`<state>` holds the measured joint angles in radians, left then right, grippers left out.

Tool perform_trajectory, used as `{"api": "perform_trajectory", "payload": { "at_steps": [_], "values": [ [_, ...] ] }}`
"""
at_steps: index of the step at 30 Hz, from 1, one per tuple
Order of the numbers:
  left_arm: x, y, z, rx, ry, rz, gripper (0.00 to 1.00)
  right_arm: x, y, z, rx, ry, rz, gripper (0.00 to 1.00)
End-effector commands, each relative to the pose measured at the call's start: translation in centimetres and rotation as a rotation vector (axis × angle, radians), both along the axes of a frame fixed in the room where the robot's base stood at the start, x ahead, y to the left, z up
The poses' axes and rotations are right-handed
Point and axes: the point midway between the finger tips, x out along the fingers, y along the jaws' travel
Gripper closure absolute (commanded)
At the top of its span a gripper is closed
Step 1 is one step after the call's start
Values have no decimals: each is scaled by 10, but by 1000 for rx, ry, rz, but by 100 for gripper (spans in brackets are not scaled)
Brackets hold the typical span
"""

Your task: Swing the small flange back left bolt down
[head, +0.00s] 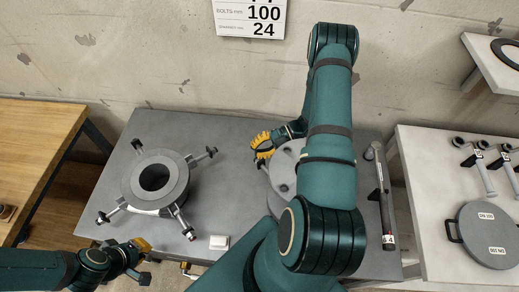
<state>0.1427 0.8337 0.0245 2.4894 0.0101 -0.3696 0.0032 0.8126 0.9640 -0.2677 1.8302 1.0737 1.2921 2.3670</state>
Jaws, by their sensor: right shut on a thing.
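The right-hand flange (284,172), a light grey round piece that I take for the small flange, stands on the grey table, largely hidden behind my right arm. My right gripper (262,146), with yellow fingers, is at its back left edge. It is shut on what appears to be the back left bolt, which the fingers hide. Whether this bolt is up or down cannot be seen. My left gripper (146,259) is near the table's front left edge, away from both flanges; its opening is unclear.
A dark flange (153,179) with a central hole and several bolts swung outward stands on the table's left. A small white block (219,242) lies near the front. A long tool (383,200) lies at the right. A side table holds a round grey disc (489,232).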

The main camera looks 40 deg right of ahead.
Motion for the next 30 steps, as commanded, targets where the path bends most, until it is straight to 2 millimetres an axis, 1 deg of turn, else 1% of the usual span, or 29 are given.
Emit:
{"api": "perform_trajectory", "payload": {
  "at_steps": [1,3,9,30],
  "values": [
    [0,0,-4,1,0,0,100,1,0,-5,1,0,1,100],
    [0,0,-7,1,0,0,100,2,0,-9,1,0,1,100],
    [0,-1,-13,2,0,0,100,4,0,-17,0,0,0,100],
    [0,-1,-15,3,1,-1,100,4,0,-21,-2,2,1,100]
  ]
}}
